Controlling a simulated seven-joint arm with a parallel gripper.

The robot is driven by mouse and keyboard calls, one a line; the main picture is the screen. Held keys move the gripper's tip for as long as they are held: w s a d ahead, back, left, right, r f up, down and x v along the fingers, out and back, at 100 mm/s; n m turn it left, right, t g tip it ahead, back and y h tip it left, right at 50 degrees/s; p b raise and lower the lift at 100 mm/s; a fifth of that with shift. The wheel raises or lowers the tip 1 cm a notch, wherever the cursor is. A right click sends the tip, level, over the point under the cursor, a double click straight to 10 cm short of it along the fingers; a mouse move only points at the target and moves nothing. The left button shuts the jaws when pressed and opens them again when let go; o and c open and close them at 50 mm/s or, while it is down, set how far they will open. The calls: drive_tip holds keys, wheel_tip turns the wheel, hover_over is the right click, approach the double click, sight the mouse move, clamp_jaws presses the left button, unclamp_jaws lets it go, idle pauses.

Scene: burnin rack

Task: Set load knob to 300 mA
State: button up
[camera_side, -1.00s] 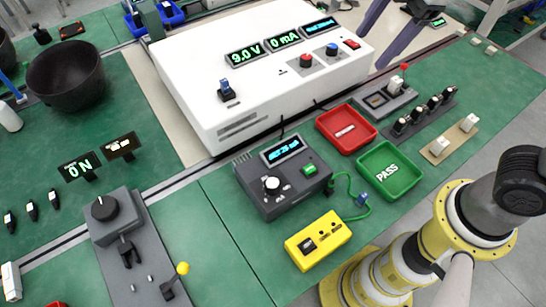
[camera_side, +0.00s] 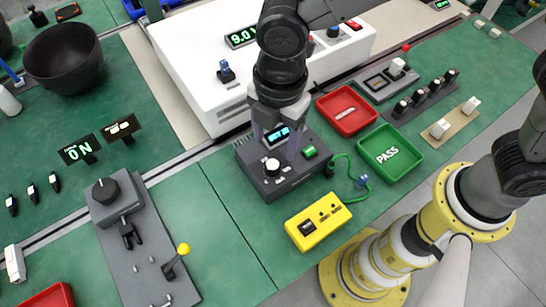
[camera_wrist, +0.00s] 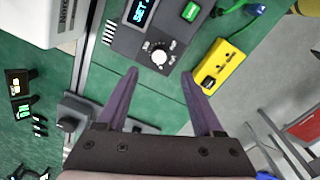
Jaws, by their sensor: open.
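The load box (camera_side: 258,178) is a dark grey unit on the green bench, with a small blue display (camera_side: 279,135) reading partly "SET", a white round knob (camera_side: 272,165) and a green button (camera_side: 310,152). In the wrist view the white knob (camera_wrist: 159,57) shows with small labels around it that are too small to read. My gripper (camera_wrist: 160,75) is open, its two purple fingers apart and empty, pointing toward the box. In the side view my gripper (camera_side: 279,140) hangs over the box and partly covers the display. I see no contact with the knob.
A yellow box (camera_side: 318,221) stands in front of the load box. A green PASS tray (camera_side: 408,172) and a red tray (camera_side: 367,118) lie to the right. A white power supply (camera_side: 190,85) stands behind, partly hidden by my arm. A green cable (camera_side: 343,170) runs from the box's right side.

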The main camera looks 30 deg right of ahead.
sight(273, 165)
drive_tip(key=f, duration=0.7)
drive_tip(key=shift+w+f, duration=0.2)
drive_tip(key=shift+f, duration=0.2)
clamp_jaws()
